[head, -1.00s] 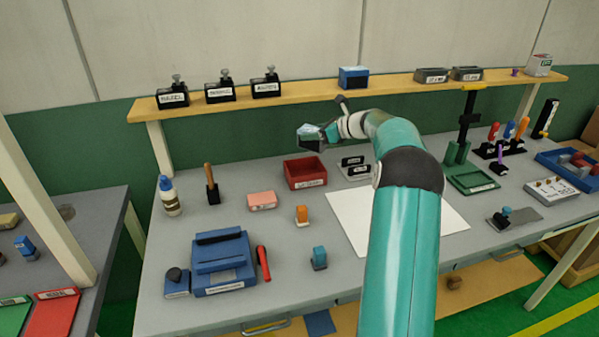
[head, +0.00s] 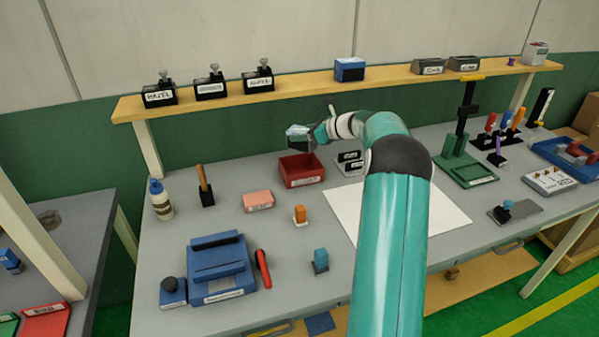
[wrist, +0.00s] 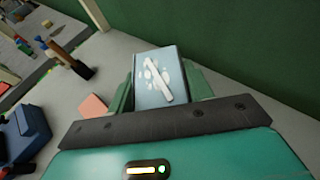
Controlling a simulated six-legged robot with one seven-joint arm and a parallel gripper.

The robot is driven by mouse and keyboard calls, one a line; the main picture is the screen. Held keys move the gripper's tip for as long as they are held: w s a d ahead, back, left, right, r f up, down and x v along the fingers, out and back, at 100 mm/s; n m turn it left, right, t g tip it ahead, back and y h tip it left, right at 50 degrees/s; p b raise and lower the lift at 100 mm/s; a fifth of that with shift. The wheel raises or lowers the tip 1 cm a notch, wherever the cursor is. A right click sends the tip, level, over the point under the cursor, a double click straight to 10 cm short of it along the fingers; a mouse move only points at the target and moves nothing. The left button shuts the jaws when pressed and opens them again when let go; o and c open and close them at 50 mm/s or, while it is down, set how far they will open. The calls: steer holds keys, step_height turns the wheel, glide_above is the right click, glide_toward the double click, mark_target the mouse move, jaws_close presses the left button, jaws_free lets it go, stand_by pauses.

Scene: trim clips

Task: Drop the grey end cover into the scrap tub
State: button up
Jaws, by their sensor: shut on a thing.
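My gripper (head: 303,138) is shut on a flat blue-grey block (wrist: 158,76) with white marks on its face: an oblong bar and several small blobs. I cannot tell from its look whether it is the grey end cover. In the wrist view the block sits between the two green fingers. In the head view it is held up above the bench, above and slightly behind an open red tub (head: 302,171) with a white label. The label is too small to read; this looks like the scrap tub. The tub's floor is partly hidden.
Black-and-grey labelled holders (head: 349,161) stand just right of the tub. A pink block (head: 258,201), an orange-topped stamp (head: 300,214) and a blue fixture (head: 220,268) stand in front and left. The shelf (head: 300,88) runs behind. A white sheet (head: 440,212) lies partly under my arm.

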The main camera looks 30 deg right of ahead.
steer(key=shift+w+f, duration=0.2)
steer(key=shift+f, duration=0.95)
steer(key=o, duration=1.1)
steer(key=v, duration=1.4)
steer(key=shift+w+r, duration=0.1)
steer(key=shift+a, duration=0.1)
